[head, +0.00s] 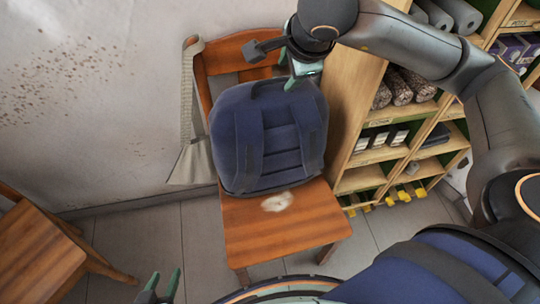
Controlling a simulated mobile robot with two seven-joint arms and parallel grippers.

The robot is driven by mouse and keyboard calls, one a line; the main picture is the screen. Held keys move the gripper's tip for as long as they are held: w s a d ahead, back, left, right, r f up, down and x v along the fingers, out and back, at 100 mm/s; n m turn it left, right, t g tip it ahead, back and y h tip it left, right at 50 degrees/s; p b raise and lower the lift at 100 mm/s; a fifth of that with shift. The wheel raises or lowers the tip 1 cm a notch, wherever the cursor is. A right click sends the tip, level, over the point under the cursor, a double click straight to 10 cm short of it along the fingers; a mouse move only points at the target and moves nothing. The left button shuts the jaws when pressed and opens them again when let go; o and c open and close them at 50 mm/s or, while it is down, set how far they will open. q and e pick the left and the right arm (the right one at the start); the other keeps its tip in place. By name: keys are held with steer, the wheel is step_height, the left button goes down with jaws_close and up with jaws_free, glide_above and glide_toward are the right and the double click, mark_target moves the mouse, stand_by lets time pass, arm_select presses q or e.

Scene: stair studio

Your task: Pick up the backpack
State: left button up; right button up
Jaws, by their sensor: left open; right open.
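A dark blue backpack (268,140) stands on the seat of a wooden chair (285,225) and leans against its backrest. Its shoulder straps face me and a dark handle loop (268,87) is at its top. My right gripper (293,68) is open at the backpack's top edge, just right of the handle; I cannot tell whether it touches. My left gripper (162,286) is open and empty at the bottom edge, low in front of the chair, well apart from the backpack.
A wooden shelf unit (345,120) with rolls and boxes stands close on the right. A pale strap or bag (190,150) hangs at the chair's left. Another wooden chair (40,250) is at the lower left. A stained wall is behind; tiled floor is clear between chairs.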

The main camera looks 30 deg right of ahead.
mark_target(282, 79)
steer(key=x, duration=0.5)
steer(key=shift+w+d+f, duration=0.15)
steer(key=shift+w+d, duration=0.05)
steer(key=shift+w, duration=0.25)
jaws_close()
stand_by(1.0)
steer(key=shift+w+r, duration=0.1)
steer(key=shift+r, duration=0.15)
